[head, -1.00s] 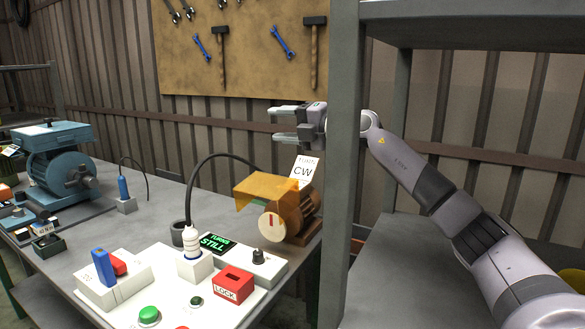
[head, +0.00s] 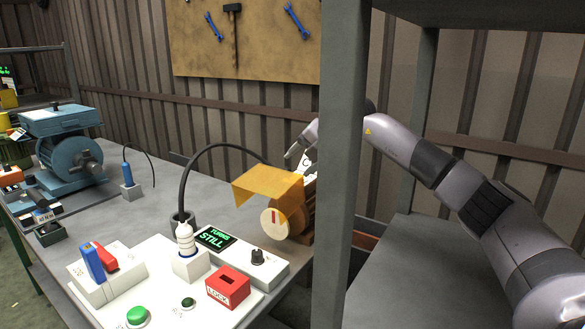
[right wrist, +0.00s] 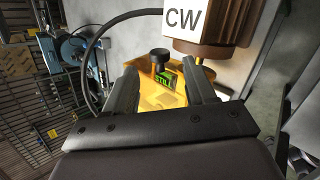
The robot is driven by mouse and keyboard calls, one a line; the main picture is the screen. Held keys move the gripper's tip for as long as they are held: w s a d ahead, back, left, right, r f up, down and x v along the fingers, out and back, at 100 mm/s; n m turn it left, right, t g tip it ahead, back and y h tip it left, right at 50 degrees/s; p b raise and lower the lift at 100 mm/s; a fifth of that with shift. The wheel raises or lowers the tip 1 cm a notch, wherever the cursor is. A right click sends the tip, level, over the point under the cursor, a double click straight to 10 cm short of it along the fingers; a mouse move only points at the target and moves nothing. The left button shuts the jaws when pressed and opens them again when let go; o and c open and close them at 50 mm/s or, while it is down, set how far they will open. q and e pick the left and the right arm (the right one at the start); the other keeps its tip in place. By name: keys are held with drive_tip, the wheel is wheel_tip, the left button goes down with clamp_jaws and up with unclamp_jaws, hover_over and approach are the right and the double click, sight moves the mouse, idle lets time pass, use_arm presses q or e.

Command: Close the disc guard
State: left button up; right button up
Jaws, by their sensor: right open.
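The disc guard (head: 268,184) is an amber, see-through cover on the copper-brown motor (head: 300,217). Its flat plate sticks out above the pale disc (head: 274,223) with a red mark, and the disc's face is uncovered in the head view. My right gripper (head: 296,156) is behind the motor, partly hidden by the shelf post. In the right wrist view its open fingers (right wrist: 162,88) are spread, with the amber guard (right wrist: 150,100) showing between and beyond them. I cannot tell whether they touch it. My left gripper is out of view.
A grey shelf post (head: 343,170) stands close to my right arm. A white control panel (head: 165,285) with a red LOCK block (head: 228,288), a green button (head: 137,316) and a display reading "TURNS STILL" (head: 215,238) lies in front of the motor. A black cable (head: 187,170) arches left of the guard.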

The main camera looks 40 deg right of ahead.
sight(290, 170)
drive_tip(key=shift+p+x, duration=0.35)
drive_tip(key=shift+x, duration=2.25)
clamp_jaws()
